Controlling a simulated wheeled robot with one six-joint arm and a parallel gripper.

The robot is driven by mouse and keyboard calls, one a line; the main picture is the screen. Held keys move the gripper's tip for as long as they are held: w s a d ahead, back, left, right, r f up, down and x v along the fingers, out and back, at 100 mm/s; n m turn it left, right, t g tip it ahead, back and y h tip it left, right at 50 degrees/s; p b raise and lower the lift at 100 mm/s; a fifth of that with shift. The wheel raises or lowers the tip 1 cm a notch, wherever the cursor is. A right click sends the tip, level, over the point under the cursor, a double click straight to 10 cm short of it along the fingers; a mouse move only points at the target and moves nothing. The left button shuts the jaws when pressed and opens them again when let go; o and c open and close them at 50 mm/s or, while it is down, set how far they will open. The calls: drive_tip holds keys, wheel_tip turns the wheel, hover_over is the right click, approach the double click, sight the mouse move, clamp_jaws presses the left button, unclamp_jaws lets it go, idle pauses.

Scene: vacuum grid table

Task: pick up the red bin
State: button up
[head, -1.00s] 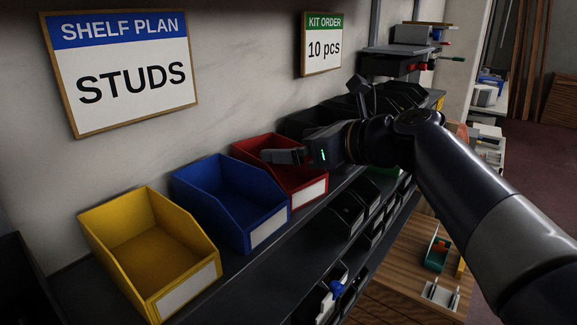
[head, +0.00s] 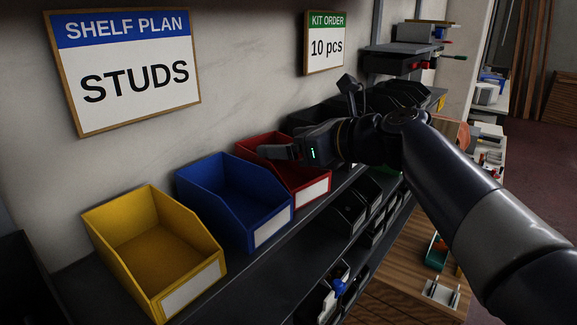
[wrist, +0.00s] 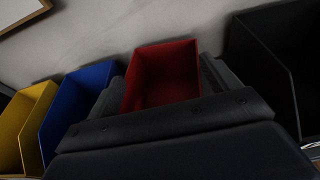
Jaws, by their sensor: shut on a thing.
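The red bin (head: 306,184) stands on the dark shelf, right of the blue bin, with a white label on its front. In the wrist view the red bin (wrist: 168,75) sits between the two fingers of my gripper (wrist: 166,82), one finger along each side. In the head view my gripper (head: 285,152) is over the red bin and hides part of its rim and inside. My gripper is shut on the red bin. The part of the bin I see inside looks empty. I cannot tell any gap between the bin and the shelf.
The blue bin (head: 238,200) stands close on the left of the red bin, and the yellow bin (head: 155,250) is farther left. A black bin (wrist: 262,70) is close on the right. The wall with two signs is behind. Smaller dark bins (head: 352,208) sit on a lower level in front.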

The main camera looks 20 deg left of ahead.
drive_tip(key=shift+w+f, duration=0.15)
drive_tip(key=shift+f, duration=0.4)
drive_tip(key=shift+w+f, duration=0.15)
drive_tip(key=shift+f, duration=0.35)
drive_tip(key=shift+w+r, duration=0.1)
drive_tip(key=shift+r, duration=0.3)
drive_tip(key=shift+c, duration=0.2)
drive_tip(key=shift+w+a+r+h, duration=0.15)
drive_tip(key=shift+w+r, duration=0.15)
drive_tip(key=shift+r, duration=0.2)
drive_tip(key=shift+w+a+r+h, duration=0.15)
drive_tip(key=shift+w+r, duration=0.1)
drive_tip(key=shift+r, duration=0.25)
drive_tip(key=c, duration=1.1)
drive_tip(key=r, duration=0.4)
drive_tip(key=shift+s+d+r, duration=0.15)
drive_tip(key=shift+s+r, duration=0.05)
drive_tip(key=shift+s, duration=0.1)
clamp_jaws()
drive_tip(key=s+d+b, duration=0.2)
drive_tip(key=s+d, duration=0.1)
drive_tip(key=d, duration=0.6)
drive_tip(key=s+d+b, duration=0.2)
drive_tip(key=s+d, duration=0.2)
drive_tip(key=d, duration=0.5)
drive_tip(key=shift+s, duration=0.3)
drive_tip(key=o, duration=1.6)
unclamp_jaws()
